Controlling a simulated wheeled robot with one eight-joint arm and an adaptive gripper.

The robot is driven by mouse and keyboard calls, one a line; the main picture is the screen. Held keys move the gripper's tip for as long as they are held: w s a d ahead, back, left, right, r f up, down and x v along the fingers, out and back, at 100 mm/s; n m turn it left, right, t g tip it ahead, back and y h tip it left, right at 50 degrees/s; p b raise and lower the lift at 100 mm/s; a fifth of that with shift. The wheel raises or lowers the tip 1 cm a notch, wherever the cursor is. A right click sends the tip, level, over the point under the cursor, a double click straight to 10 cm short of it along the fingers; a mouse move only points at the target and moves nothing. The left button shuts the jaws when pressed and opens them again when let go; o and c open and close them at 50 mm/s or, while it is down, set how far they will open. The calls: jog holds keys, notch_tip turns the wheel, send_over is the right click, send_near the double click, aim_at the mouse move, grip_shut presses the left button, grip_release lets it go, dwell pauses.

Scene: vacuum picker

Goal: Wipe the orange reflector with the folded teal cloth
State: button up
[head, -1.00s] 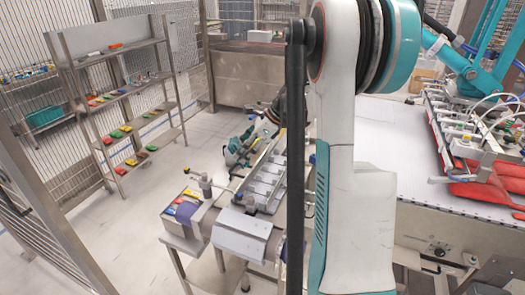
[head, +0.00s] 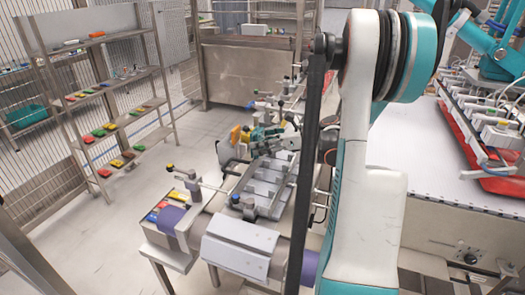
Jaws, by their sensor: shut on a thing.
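My gripper (head: 262,133) is small and far off in the head view, beyond the metal tray at the back of the bench. It is shut on a teal thing, which I take for the folded teal cloth; its outline blends with the teal of my wrist. An orange piece (head: 236,133), likely the orange reflector, stands just left of my gripper. I cannot tell whether the cloth touches it. My own arm fills the right middle of the view and hides part of the bench.
A compartmented metal tray (head: 268,187) lies on the bench, with a pale box-shaped cover (head: 240,246) in front. Coloured packs (head: 170,207) lie at left. A shelf rack (head: 110,90) stands beyond open floor. A white table (head: 440,180) with a red-based tool is at right.

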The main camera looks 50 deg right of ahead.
jog(key=shift+f, duration=0.4)
jog(key=c, duration=0.3)
jog(key=w, duration=0.2)
jog(key=w+a, duration=0.1)
jog(key=w, duration=0.1)
jog(key=shift+a+f, duration=0.15)
jog(key=shift+f, duration=0.05)
jog(key=shift+w+a+r, duration=0.15)
jog(key=shift+w+a, duration=0.3)
jog(key=shift+w, duration=0.4)
jog(key=shift+w+a, duration=0.35)
jog(key=shift+w, duration=0.55)
jog(key=shift+d, duration=0.15)
jog(key=shift+w+d, duration=0.25)
jog(key=shift+d, duration=0.45)
jog(key=shift+w+d, duration=0.2)
jog(key=shift+d, duration=0.5)
jog(key=d, duration=0.1)
jog(key=w+d, duration=0.1)
jog(key=d, duration=0.1)
jog(key=shift+w, duration=0.25)
jog(key=shift+a, duration=0.15)
